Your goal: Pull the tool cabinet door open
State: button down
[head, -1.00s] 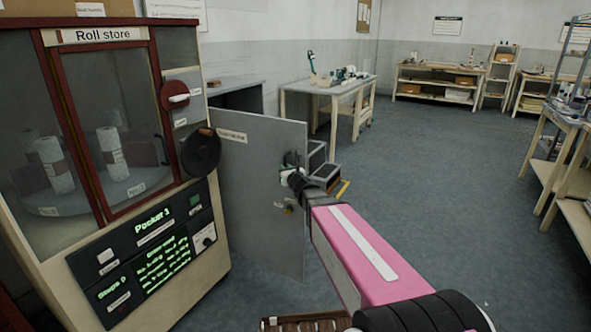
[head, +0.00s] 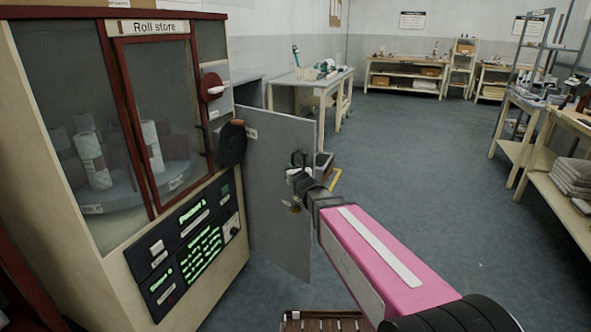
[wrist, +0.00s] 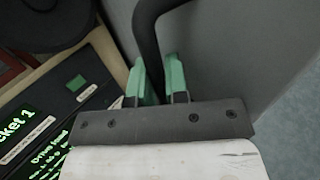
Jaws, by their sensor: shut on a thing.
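The tool cabinet door (head: 272,200) is a flat grey panel standing upright, partly hidden on its left by the roll store. It juts out into the room, away from the grey cabinet top (head: 240,78) behind. Its black handle (head: 297,157) curves out near the free edge. My gripper (head: 300,180) is at this handle. In the wrist view the green fingertips (wrist: 160,80) are shut on the black handle (wrist: 147,32), with the grey door face (wrist: 225,50) right behind. The cabinet's inside is hidden.
The roll store (head: 160,26) stands close on the left, its black round part (head: 232,143) near the door's left side. A slatted brown thing (head: 325,322) lies low in front. Workbenches (head: 310,82) stand behind; shelves line the right. The grey floor (head: 430,180) between is clear.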

jog(key=shift+s+a, duration=0.25)
jog(key=shift+s, duration=0.1)
jog(key=c, duration=1.1)
grip_release()
jog(key=shift+s+a, duration=0.1)
jog(key=shift+a, duration=0.05)
jog(key=shift+c, duration=0.2)
jog(key=v, duration=1)
jog(key=shift+s+d, duration=0.25)
jog(key=shift+s, duration=0.05)
jog(key=shift+r+n+y, duration=0.1)
jog(key=shift+n+y, duration=0.2)
jog(key=shift+n, duration=0.1)
